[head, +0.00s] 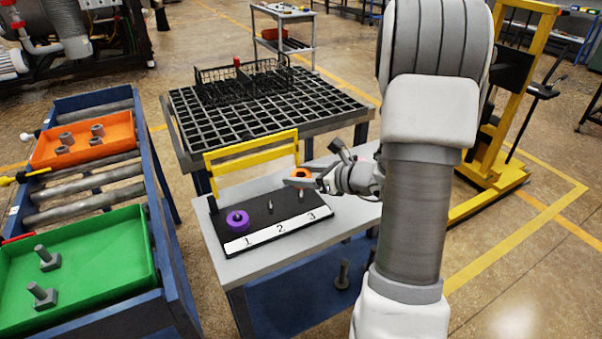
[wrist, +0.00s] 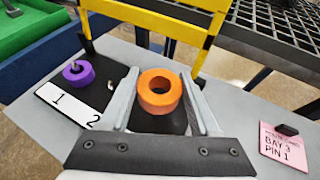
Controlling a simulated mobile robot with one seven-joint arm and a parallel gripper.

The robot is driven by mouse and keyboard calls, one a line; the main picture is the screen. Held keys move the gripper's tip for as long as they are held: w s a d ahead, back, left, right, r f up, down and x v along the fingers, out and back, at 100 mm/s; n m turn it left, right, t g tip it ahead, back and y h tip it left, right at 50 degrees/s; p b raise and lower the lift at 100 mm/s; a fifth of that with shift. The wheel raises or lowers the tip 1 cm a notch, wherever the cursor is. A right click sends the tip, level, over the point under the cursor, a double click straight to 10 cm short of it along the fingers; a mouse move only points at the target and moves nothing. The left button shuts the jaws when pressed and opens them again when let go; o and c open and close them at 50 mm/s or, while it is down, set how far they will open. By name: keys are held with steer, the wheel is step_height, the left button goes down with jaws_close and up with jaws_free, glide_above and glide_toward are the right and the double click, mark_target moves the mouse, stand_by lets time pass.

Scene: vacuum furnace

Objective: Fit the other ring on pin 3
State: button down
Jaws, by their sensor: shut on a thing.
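My gripper (wrist: 160,92) is shut on the orange ring (wrist: 158,91), which lies between its two fingers. In the head view the orange ring (head: 301,174) is held above the black board (head: 258,199), close over pin 3 (head: 302,194). In the wrist view the ring and fingers hide pin 3 and its number. The purple ring (head: 237,220) sits around pin 1 at the left of the board. Pin 2 (head: 270,206) stands bare in the middle. The white strip (head: 280,233) in front carries the numbers 1, 2 and 3.
A yellow frame (head: 252,153) stands behind the board. A pink card (wrist: 284,146) reading "BAY 3 PIN 1" lies on the table. Orange (head: 52,157) and green (head: 115,235) trays with metal parts are at left. A black grid table (head: 340,108) stands behind.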

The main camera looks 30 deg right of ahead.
mark_target(301, 192)
steer(key=shift+f+b, duration=2.1)
steer(key=shift+f, duration=0.6)
steer(key=shift+c, duration=0.2)
jaws_free()
steer(key=p+v, duration=0.2)
steer(key=v, duration=1.5)
steer(key=shift+s+d, duration=0.15)
